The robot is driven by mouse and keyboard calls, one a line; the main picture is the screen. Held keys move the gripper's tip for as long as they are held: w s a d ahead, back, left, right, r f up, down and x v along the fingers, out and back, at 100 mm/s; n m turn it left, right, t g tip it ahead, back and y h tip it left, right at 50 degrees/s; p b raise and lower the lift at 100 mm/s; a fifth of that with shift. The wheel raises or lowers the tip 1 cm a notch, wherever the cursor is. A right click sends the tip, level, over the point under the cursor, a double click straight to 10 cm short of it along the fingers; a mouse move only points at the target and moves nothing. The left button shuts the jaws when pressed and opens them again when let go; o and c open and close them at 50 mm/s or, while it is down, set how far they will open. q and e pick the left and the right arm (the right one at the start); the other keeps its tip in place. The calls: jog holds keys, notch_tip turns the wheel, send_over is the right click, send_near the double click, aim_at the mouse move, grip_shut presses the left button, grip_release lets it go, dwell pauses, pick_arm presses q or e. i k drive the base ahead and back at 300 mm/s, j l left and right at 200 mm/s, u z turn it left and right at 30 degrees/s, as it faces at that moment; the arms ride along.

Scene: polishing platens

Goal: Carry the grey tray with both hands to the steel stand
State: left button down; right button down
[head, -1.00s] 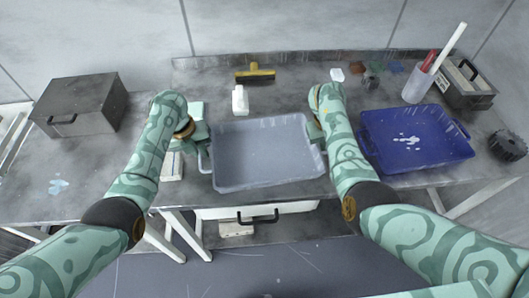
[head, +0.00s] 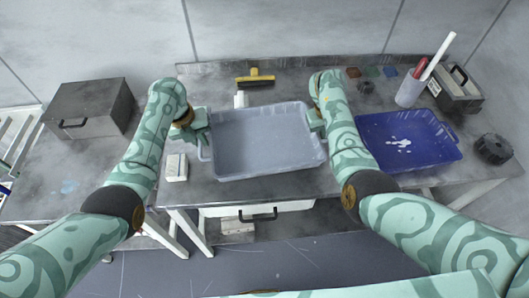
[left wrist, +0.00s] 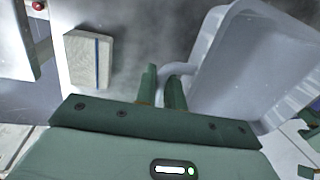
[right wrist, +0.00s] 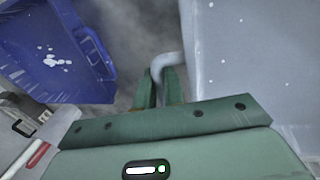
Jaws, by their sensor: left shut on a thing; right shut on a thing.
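The grey tray (head: 262,172) is in the middle of the head view, roughly level and empty. It seems to be held above the grey worktop. My left gripper (head: 203,138) is shut on the tray's left handle, which also shows between the fingers in the left wrist view (left wrist: 163,88). My right gripper (head: 318,122) is shut on the right handle, also seen in the right wrist view (right wrist: 161,88). The tray's rim shows in both wrist views. I cannot pick out the steel stand with certainty in any view.
A blue tray (head: 445,155) with white marks is right of my right arm. A dark metal box (head: 92,108) stands at the left. A pale block (head: 176,167) lies near my left gripper. Behind are a yellow-handled brush (head: 255,80), a partly hidden white bottle (head: 240,99) and a cup (head: 408,93).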

aim_at(75, 183)
jog(key=j, duration=1.2)
jog(key=j+z, duration=0.1)
jog(key=j, duration=1.1)
jog(key=k+j+z, duration=0.1)
jog(key=j, duration=1.05)
jog(key=k, duration=0.05)
